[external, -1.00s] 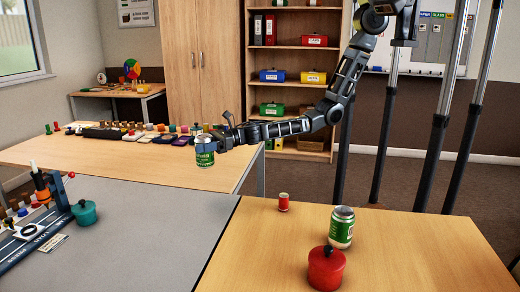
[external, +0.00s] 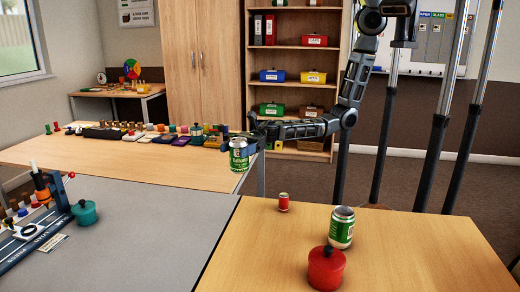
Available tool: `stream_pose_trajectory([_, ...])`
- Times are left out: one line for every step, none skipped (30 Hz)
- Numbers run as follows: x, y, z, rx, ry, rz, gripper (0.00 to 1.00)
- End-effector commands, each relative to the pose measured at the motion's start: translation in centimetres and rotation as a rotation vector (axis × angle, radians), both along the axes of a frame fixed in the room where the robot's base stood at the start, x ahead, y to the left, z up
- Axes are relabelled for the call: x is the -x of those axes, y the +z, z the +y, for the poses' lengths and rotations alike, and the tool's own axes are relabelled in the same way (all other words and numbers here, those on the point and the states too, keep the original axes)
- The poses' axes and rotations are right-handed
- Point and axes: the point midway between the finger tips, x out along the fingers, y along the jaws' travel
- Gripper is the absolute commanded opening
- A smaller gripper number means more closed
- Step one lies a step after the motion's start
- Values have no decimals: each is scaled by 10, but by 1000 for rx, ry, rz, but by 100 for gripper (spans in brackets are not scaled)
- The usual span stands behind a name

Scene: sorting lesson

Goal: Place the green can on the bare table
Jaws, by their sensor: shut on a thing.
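My gripper (external: 250,140) is shut on a green can (external: 239,156) with a white-lettered label. It holds the can upright in the air, in front of the far wooden table's right end. A second green can (external: 341,229), with a pale top, stands upright on the near wooden table (external: 430,255). The far wooden table (external: 120,158) has a bare front part. The grey table (external: 160,220) has a bare middle and right part. The fingertips are small and partly hidden by the held can.
A teal pot (external: 85,212) and a dark rack (external: 35,235) stand on the grey table's left. Several small objects line the far table's back edge.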

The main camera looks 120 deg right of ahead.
Motion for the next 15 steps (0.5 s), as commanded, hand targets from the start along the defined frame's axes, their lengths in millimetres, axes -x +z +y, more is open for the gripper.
stream_pose_trajectory([5,-1,5,-1,20,0,29])
stream_pose_trajectory([7,-1,8,0,30,0,29])
stream_pose_trajectory([9,-1,11,0,42,0,29])
stream_pose_trajectory([10,-1,12,0,46,-1,29])
stream_pose_trajectory([10,-1,13,0,49,-1,29])
stream_pose_trajectory([11,-1,14,0,52,-1,29])
stream_pose_trajectory([11,-1,15,0,53,-1,29])
stream_pose_trajectory([10,-2,16,0,53,-1,29])
stream_pose_trajectory([9,-4,18,0,54,-1,29])
stream_pose_trajectory([7,-6,21,0,55,-1,29])
stream_pose_trajectory([6,-9,25,1,55,0,29])
stream_pose_trajectory([3,-13,32,0,56,0,29])
stream_pose_trajectory([1,-18,36,1,55,2,29])
stream_pose_trajectory([-2,-22,43,0,58,1,29])
stream_pose_trajectory([-5,-27,50,2,57,0,29])
